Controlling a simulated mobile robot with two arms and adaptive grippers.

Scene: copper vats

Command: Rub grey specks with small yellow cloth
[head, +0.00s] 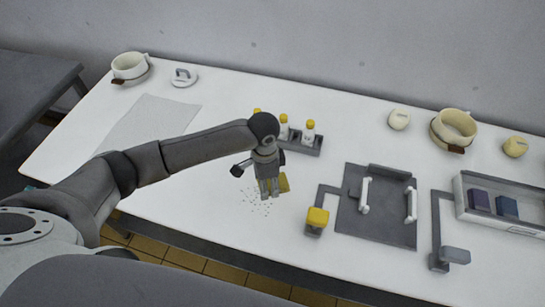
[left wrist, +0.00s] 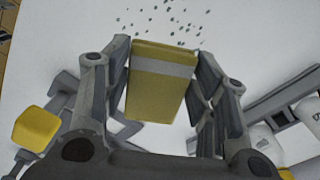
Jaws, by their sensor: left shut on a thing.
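Grey specks (head: 259,205) lie scattered in a patch on the white table (head: 185,205), near its front edge. They also show in the left wrist view (left wrist: 170,22) beyond the cloth. The small yellow cloth (head: 285,183) is a folded pad with a pale band across it in the left wrist view (left wrist: 161,90). My left gripper (head: 270,188) is shut on the yellow cloth, with one finger on each side of it. The gripper points down just right of the specks. I cannot tell whether the cloth touches the table. My right gripper is not in view.
A grey rack (head: 305,147) with yellow-capped bottles stands behind the gripper. A yellow-topped block (head: 317,220) on a bracket and a dark grey plate (head: 375,215) with white handles are to the right. A tray (head: 505,215) holds two dark blocks. Cream pots stand at the back.

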